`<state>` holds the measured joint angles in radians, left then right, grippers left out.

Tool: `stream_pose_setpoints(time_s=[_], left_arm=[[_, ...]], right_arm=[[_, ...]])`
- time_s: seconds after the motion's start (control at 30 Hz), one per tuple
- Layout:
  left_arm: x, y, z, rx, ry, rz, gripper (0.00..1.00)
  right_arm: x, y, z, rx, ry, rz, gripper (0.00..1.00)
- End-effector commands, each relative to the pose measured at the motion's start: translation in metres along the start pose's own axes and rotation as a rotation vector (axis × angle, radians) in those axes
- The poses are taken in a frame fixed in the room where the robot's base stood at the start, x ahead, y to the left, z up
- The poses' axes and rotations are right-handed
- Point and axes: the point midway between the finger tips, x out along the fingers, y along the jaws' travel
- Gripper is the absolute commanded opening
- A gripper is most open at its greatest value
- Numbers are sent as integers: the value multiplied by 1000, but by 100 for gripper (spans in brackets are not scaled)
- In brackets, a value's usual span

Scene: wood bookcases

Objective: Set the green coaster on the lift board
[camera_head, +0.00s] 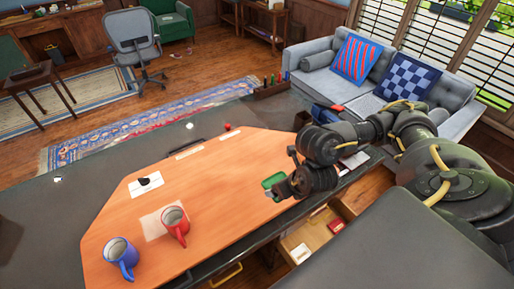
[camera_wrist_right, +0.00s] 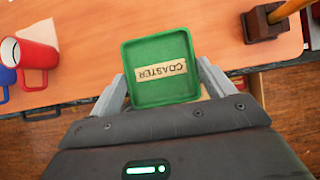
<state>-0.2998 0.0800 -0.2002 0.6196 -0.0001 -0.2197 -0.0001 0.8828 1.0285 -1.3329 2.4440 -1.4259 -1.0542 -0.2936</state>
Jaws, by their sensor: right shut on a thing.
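The green coaster (camera_head: 273,181) is a square tray with a raised rim. In the right wrist view the coaster (camera_wrist_right: 160,88) shows a tan label reading "COASTER", upside down. My right gripper (camera_head: 281,189) is shut on it, with a grey finger at each side. It is at the right front edge of the orange board (camera_head: 225,185), which looks like the lift board. The coaster's height above the board is hard to tell. My left gripper is not in view.
A red mug (camera_head: 175,228) stands on a pale card, and a blue mug (camera_head: 120,256) stands at the front left of the board. A white card (camera_head: 146,184) with a black item lies behind them. An open drawer (camera_head: 306,238) is below the desk's front edge. The board's middle is clear.

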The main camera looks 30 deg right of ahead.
Motion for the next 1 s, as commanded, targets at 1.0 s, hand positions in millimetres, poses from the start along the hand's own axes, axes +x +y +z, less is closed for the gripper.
stream_pose_setpoints(time_s=[1.0], left_arm=[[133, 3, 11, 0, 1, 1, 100]], right_arm=[[144, -56, 47, -1, 0, 3, 57]])
